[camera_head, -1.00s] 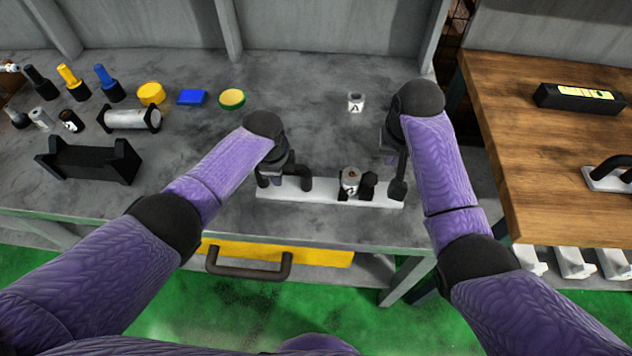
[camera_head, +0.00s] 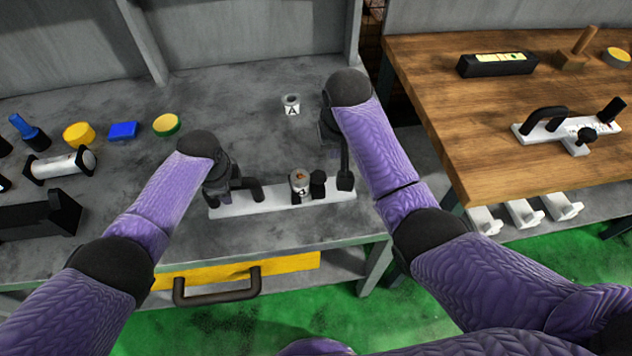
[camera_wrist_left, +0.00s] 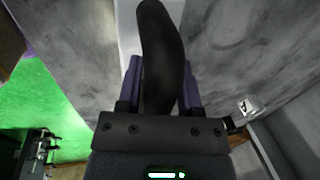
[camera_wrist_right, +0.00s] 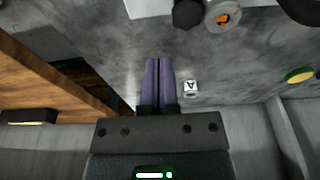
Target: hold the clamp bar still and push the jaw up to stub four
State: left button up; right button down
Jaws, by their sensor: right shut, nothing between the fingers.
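The clamp bar (camera_head: 245,205) is a white bar lying on the grey bench, with a black handle (camera_head: 254,190) near its left end. My left gripper (camera_head: 232,186) is at this handle; in the left wrist view the fingers are closed on both sides of the handle (camera_wrist_left: 160,60). Stub four (camera_head: 299,182), a pale cylinder, stands at the bar with the black jaw (camera_head: 318,183) close on its right; I cannot tell whether they touch. My right gripper (camera_wrist_right: 158,62) is shut and empty, above the bench behind the bar's right part. Its fingertips are apart from the jaw (camera_wrist_right: 187,13).
A small stub marked A (camera_head: 291,105) stands behind the bar. A wooden table (camera_head: 440,110) at right carries a similar bar (camera_head: 545,128) and a black box (camera_head: 498,64).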

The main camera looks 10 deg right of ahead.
pick_arm(q)
jog(key=o, duration=0.4)
jog(key=r, duration=0.4)
jog(key=s+r, duration=0.1)
jog(key=r, duration=0.2)
jog(key=s+r, duration=0.1)
jog(key=r, duration=0.3)
jog(key=shift+s+r, duration=0.15)
jog(key=shift+r, duration=0.2)
